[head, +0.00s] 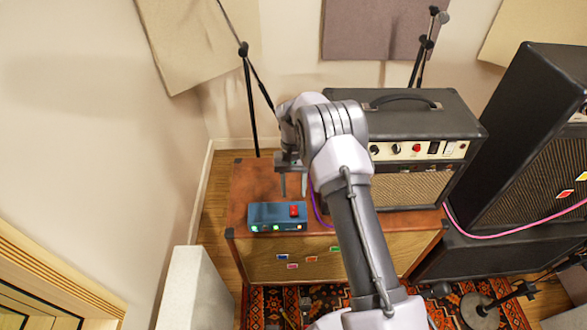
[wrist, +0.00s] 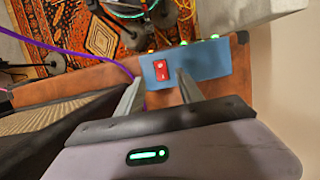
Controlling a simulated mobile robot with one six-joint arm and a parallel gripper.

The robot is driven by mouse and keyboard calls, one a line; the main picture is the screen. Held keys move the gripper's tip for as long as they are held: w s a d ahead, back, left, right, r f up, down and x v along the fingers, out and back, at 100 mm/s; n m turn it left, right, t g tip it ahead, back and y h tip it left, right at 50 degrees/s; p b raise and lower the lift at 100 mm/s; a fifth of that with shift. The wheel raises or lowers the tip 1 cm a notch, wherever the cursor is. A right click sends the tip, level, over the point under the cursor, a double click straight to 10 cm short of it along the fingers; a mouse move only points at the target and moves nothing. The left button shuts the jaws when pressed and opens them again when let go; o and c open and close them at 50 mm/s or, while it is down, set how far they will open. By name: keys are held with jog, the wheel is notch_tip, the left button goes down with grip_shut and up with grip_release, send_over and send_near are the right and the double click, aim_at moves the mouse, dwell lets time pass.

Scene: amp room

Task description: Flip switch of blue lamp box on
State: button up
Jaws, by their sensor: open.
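The blue lamp box (head: 262,213) sits on top of the brown cabinet, near its left front. Its red switch (head: 294,211) is on the right part of its top, and glowing lamps show along its front edge. My gripper (head: 293,187) is open and empty, fingers pointing down, just behind the box. In the wrist view the blue box (wrist: 208,62) lies beyond the fingertips. The red switch (wrist: 161,69) shows between the fingertips of my gripper (wrist: 159,80), with no clear contact. I cannot tell which way the switch is tilted.
The brown cabinet (head: 240,190) also bears a black amplifier (head: 440,115) to the right of the box. A purple cable (head: 318,208) runs between them. A black stand (head: 250,100) rises behind the cabinet. A pale block (head: 195,290) stands at the front left. Larger black amplifiers fill the right.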

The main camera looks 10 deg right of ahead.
jog(key=p+v, duration=0.2)
jog(key=v, duration=0.7)
jog(key=shift+r, duration=0.35)
jog(key=shift+w, duration=0.1)
